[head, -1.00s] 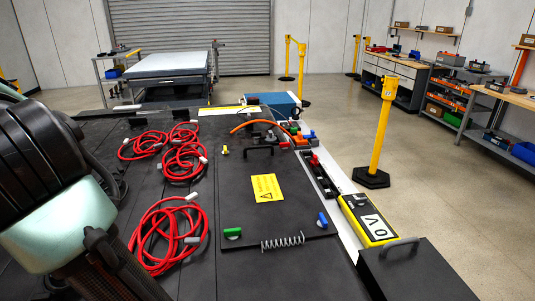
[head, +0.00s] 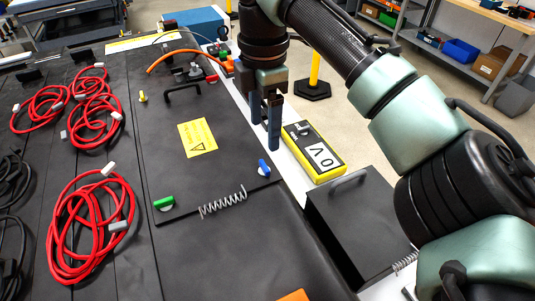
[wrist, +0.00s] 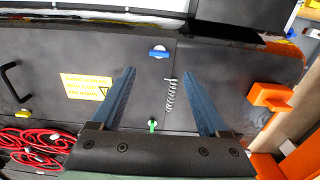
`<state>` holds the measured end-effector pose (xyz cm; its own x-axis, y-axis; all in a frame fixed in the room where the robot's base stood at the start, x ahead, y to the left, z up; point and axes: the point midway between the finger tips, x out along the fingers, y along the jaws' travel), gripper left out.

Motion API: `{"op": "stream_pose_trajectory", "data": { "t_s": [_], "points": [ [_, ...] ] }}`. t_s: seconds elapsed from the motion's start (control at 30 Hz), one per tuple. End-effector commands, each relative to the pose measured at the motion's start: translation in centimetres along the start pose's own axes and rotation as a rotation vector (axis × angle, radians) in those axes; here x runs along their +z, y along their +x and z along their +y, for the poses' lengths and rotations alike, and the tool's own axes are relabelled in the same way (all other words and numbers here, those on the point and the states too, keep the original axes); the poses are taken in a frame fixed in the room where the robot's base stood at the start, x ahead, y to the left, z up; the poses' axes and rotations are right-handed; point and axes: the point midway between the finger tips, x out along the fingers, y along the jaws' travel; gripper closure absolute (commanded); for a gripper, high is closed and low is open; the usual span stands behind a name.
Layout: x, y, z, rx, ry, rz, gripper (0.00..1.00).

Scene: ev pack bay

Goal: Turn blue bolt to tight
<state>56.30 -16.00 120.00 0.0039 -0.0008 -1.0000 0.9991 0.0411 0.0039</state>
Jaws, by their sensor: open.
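The blue bolt (head: 264,168) has a flat blue handle on a pale round base, at the near right corner of the dark pack cover (head: 215,120). In the wrist view the blue bolt (wrist: 158,53) shows just beyond the gap between the fingertips, its handle lying across the picture. My gripper (head: 266,140) is open and empty, pointing down. In the head view its fingers appear just above the blue bolt and apart from it. In the wrist view my gripper (wrist: 158,72) has its two blue-grey fingers wide apart. Any tight mark is too small to see.
A green bolt (head: 165,203) and a yellow bolt (head: 142,97) sit on the cover's left side. A spring (head: 222,203) lies at its near edge. A yellow 0 V meter (head: 314,152) and a black box (head: 355,215) stand right. Red cables (head: 88,225) lie left.

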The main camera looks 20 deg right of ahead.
Motion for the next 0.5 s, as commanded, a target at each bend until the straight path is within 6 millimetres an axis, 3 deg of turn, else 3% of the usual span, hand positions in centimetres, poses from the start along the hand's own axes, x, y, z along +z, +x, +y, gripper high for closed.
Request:
{"op": "stream_pose_trajectory", "data": {
  "t_s": [0.3,0.5],
  "points": [
    [-0.1,6.5,0.0,-0.001,0.000,0.001,0.22],
    [-0.1,8.9,0.0,0.001,0.000,0.001,0.22]
  ]
}}
